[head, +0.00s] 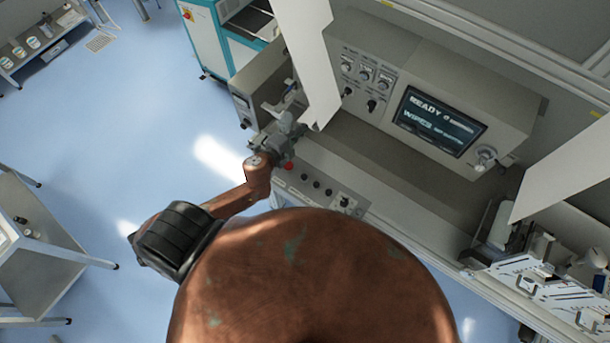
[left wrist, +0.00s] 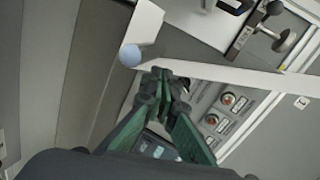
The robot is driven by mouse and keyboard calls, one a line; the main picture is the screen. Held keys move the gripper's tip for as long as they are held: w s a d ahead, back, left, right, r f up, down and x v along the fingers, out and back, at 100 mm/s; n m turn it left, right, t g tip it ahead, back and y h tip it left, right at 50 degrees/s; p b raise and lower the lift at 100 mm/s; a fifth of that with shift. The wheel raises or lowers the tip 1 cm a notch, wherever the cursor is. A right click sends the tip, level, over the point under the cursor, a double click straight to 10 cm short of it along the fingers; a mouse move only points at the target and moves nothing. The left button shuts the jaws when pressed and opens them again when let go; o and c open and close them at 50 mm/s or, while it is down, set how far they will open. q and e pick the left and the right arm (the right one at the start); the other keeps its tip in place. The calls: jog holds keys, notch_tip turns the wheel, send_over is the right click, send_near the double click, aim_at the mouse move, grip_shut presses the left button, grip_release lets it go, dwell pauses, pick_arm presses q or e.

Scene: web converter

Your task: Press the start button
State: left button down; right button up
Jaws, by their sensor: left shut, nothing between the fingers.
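My left gripper (head: 286,124) is shut and empty beside the left end of the machine's front panel. In the left wrist view its green fingers come together at the tips (left wrist: 163,75). On the front panel (head: 361,207) a red button (head: 289,166) shows close to the gripper, with several dark round buttons (head: 316,185) in a row to its right. I cannot tell which one is the start button. The fingertips look apart from these buttons. My right gripper is not in view.
A white web strip (head: 316,60) hangs just right of the gripper. The control box behind has knobs (head: 367,74) and a lit screen (head: 437,122) reading READY. Panel knobs (left wrist: 228,98) also show in the wrist view. Blue floor lies open at the left.

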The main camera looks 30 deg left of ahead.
pick_arm(q)
jog(key=d+r+m+g+h+p, duration=0.1)
jog(key=d+r+m+g+h, duration=0.1)
jog(key=d+m+h, duration=0.75)
jog(key=s+a+f+m+g+y, duration=0.3)
jog(key=s+f+m+g, duration=0.3)
jog(key=m, duration=0.5)
jog(key=s+a+f, duration=0.1)
jog(key=s, duration=0.1)
jog(key=shift+s+a+f+g+p, duration=0.2)
jog(key=shift+s+g+p, duration=0.1)
jog(key=shift+p, duration=0.1)
jog(key=shift+m, duration=0.25)
